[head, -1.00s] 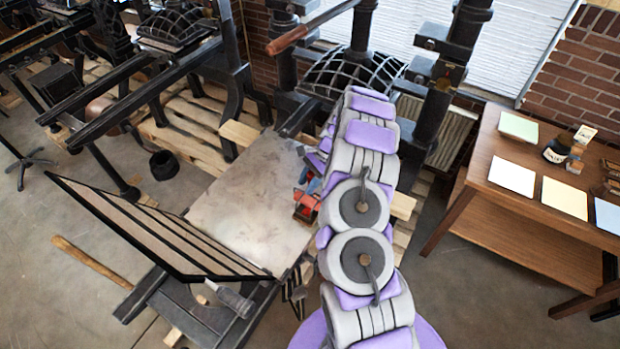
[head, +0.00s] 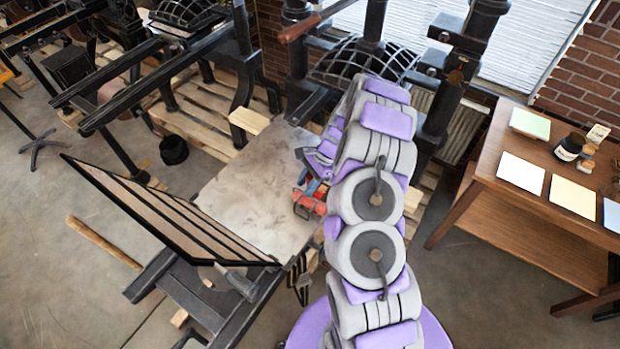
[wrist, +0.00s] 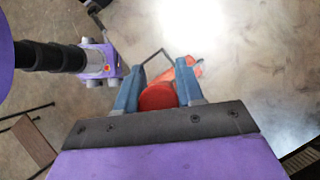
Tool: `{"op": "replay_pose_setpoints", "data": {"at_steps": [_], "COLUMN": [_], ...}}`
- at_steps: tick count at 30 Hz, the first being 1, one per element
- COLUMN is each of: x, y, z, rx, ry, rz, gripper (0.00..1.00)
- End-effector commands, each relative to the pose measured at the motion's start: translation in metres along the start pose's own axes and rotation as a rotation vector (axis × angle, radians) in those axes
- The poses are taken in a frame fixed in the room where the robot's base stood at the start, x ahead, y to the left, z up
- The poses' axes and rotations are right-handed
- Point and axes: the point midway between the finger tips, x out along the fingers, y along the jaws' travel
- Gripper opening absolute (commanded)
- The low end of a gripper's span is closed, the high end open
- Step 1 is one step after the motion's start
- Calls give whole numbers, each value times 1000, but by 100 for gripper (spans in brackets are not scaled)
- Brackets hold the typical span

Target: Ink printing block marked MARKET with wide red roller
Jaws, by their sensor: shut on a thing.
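A red roller (head: 309,198) is at my gripper over the right part of the pale slab (head: 245,195) of the press bed. In the wrist view, my gripper (wrist: 160,93) has its two blue fingers shut around a round red end of the roller (wrist: 158,97). A thin bent rod and a longer red part extend ahead of the fingers, above the pale surface. Whether the roller touches the slab I cannot tell. My arm hides the area right of the gripper. I cannot make out a block marked MARKET in either view.
A slatted frame (head: 165,212) stands tilted open at the slab's left. Dark press columns (head: 467,60) rise behind the slab. A wooden table (head: 545,205) at right holds paper sheets and an ink jar (head: 568,147). A wooden handle (head: 103,242) lies on the floor at left.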

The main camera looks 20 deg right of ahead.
Motion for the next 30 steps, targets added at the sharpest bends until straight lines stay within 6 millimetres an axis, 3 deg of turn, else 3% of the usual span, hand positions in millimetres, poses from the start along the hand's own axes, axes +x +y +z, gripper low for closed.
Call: {"op": "replay_pose_setpoints", "data": {"at_steps": [30], "x": [-19], "y": [-22], "z": [-37], "rx": [1], "ry": [3], "rz": [-1], "gripper": [6]}}
